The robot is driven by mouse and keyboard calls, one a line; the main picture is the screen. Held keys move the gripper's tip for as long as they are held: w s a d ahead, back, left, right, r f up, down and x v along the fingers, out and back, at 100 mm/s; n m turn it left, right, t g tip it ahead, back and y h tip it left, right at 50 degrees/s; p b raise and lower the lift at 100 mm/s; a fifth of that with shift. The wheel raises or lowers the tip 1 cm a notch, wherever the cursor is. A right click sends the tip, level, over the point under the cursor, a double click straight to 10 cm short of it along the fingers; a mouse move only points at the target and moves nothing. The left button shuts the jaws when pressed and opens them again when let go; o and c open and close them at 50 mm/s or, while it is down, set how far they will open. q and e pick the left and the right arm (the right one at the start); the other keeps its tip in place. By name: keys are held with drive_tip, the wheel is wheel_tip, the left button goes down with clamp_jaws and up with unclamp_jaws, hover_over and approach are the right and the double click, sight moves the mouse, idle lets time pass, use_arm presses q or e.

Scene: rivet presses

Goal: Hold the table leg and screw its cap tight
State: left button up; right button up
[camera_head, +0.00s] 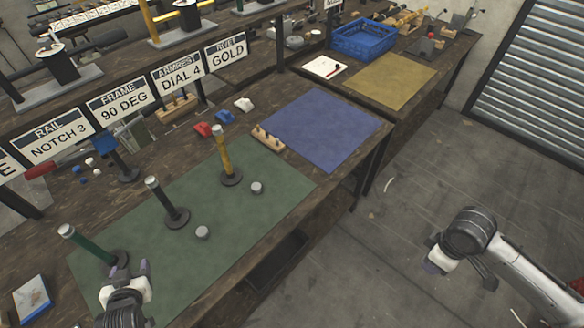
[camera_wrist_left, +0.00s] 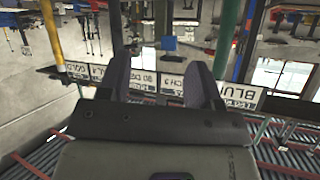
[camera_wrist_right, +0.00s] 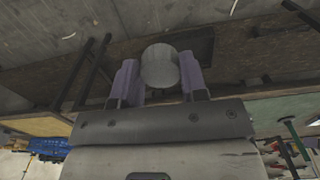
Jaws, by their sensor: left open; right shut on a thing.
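Three legs stand upright on round dark bases on the green mat (camera_head: 246,212): a green leg (camera_head: 90,244), a black leg (camera_head: 164,200) and a yellow leg (camera_head: 223,158). My left gripper (camera_head: 129,270) is open and empty beside the base of the green leg. In the left wrist view its fingers (camera_wrist_left: 160,82) are spread, with the green leg (camera_wrist_left: 228,40) toward the right finger. My right gripper (camera_wrist_right: 160,82) is shut on a round grey cap (camera_wrist_right: 160,66), out over the floor. Two other grey caps (camera_head: 202,232) (camera_head: 257,187) lie on the mat.
A blue mat (camera_head: 322,130) and a small wooden block with pegs (camera_head: 268,138) lie to the right. Label signs (camera_head: 120,106) line the back. A blue crate (camera_head: 362,40) stands on the far table. The floor at right (camera_head: 400,215) is clear.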

sight(67, 234)
use_arm(q)
drive_tip(key=w+a+r+n+y, duration=0.1)
drive_tip(key=a+r+y, duration=0.1)
drive_tip(key=a, duration=0.2)
drive_tip(key=w+a+r+n+t+y, duration=0.1)
drive_tip(key=a+r+n+y, duration=0.1)
drive_tip(key=a, duration=0.2)
drive_tip(key=w+a+r+n+y, duration=0.1)
drive_tip(key=a+r+y, duration=0.1)
drive_tip(key=a, duration=0.2)
drive_tip(key=shift+w+a+n+t, duration=0.15)
drive_tip(key=shift+w+n+t, duration=0.1)
drive_tip(key=shift+n+t, duration=0.15)
drive_tip(key=shift+a+r+n+y, duration=0.25)
drive_tip(key=shift+a+n+y, duration=0.05)
drive_tip(key=shift+a+y, duration=0.3)
use_arm(e)
drive_tip(key=s+d+f+n, duration=0.3)
drive_tip(key=s+d+n, duration=0.1)
drive_tip(key=d, duration=0.3)
drive_tip(key=s+d+f+n, duration=0.3)
drive_tip(key=s+d+n, duration=0.1)
drive_tip(key=d, duration=0.3)
drive_tip(key=shift+s+f+n, duration=0.2)
drive_tip(key=shift+s+n, duration=0.05)
drive_tip(key=shift+n, duration=0.65)
drive_tip(key=shift+d, duration=0.1)
use_arm(q)
drive_tip(key=shift+f, duration=0.1)
